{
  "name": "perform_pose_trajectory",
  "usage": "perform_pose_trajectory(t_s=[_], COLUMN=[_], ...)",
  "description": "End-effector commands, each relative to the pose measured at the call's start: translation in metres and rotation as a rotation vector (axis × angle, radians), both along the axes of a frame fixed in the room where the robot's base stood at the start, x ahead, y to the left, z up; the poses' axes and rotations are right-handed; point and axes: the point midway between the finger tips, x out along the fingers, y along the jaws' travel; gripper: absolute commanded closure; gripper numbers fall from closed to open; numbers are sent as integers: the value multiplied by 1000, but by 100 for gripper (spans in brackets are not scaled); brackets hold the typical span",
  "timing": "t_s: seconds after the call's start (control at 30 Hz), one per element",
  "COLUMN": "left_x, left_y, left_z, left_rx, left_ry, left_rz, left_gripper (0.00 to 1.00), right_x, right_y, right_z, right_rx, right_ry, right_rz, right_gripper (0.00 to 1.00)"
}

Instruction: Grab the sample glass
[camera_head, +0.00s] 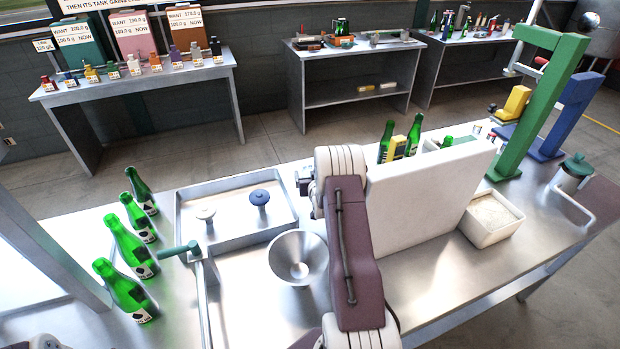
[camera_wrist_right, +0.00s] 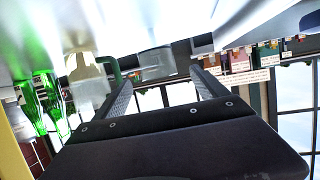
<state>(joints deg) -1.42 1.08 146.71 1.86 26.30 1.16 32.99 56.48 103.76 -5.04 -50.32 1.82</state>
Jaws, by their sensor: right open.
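In the right wrist view, which looks turned over, a clear greyish cylinder (camera_wrist_right: 156,64) that looks like the sample glass stands beyond my fingertips, roughly between them. I cannot pick out this glass in the head view; my right arm and a white panel (camera_head: 425,200) cover part of the table there.
Several green bottles (camera_head: 128,290) stand at the table's left. A metal tray (camera_head: 180,218) holds two knobbed stoppers, with a steel funnel (camera_head: 298,257) near it. More bottles stand behind the panel. A white bin (camera_head: 490,218) and green press (camera_head: 540,110) are at the right.

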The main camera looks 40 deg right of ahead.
Motion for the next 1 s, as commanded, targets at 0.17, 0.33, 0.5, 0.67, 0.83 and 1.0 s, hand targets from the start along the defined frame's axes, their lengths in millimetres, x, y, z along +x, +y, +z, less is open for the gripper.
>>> perform_pose_trajectory(t_s=[0.17, 0.33, 0.5, 0.67, 0.83, 1.0], left_x=[0, 0, 0, 0, 0, 0], left_y=[0, 0, 0, 0, 0, 0], left_z=[-7, 0, 3, 3, 11, 11], left_rx=[0, 0, 0, 0, 0, 0], left_ry=[-1, -1, -1, -1, -1, -1], left_rz=[0, 0, 0, 0, 0, 0], left_gripper=[64, 64, 64, 64, 64, 64], right_x=[0, 15, 30, 33, 51, 69], right_y=[0, -8, -17, -18, -29, -39], right_z=[-8, -12, -19, -20, -28, -37], right_rx=[0, 0, 0, 0, 0, -1], right_ry=[0, 1, 0, 1, 1, 0], right_rz=[0, 0, 0, 0, 0, 1], right_gripper=[17, 17, 17, 17, 17, 17])
